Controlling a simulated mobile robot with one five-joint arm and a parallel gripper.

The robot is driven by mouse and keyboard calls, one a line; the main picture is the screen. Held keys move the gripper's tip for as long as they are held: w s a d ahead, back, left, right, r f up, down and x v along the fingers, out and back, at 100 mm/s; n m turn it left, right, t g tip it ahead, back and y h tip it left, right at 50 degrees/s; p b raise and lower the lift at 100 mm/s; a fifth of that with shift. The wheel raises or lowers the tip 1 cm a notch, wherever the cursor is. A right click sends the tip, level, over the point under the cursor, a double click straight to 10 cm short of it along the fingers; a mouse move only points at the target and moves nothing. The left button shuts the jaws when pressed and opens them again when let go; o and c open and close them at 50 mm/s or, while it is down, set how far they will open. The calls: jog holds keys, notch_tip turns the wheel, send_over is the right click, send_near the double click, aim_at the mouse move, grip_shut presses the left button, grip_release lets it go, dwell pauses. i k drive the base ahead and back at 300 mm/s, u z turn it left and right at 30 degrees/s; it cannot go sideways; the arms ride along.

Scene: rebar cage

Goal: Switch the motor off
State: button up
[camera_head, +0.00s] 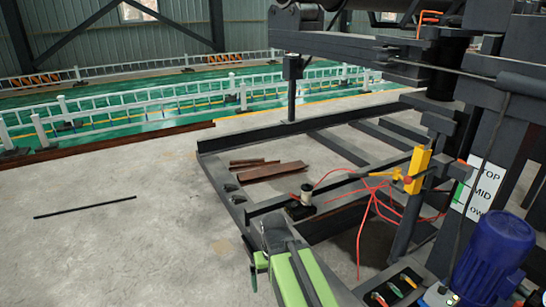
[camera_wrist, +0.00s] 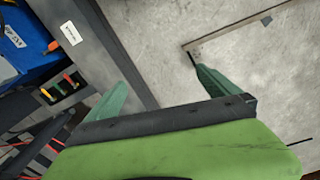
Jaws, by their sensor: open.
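The blue motor (camera_head: 492,255) stands at the lower right of the head view. Part of it shows at the left edge of the wrist view (camera_wrist: 25,38). Beside it, on a dark box, is a small row of coloured switch handles (camera_head: 394,290), red, orange and green. The same handles show at the left of the wrist view (camera_wrist: 62,86). My gripper (camera_wrist: 162,80) is open and empty, its green fingers apart over the dark frame edge and concrete floor. In the head view its fingers (camera_head: 257,266) show left of the switch box, partly hidden by my arm.
A dark steel frame (camera_head: 225,185) spans the middle, with red cables (camera_head: 378,195) and a yellow block (camera_head: 417,168) on a post. A white sign (camera_head: 478,188) hangs above the motor. Rusty bars (camera_head: 272,171) lie inside the frame. The concrete floor at left is mostly clear.

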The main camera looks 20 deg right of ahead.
aim_at(441, 290)
jog(key=z, duration=1.85)
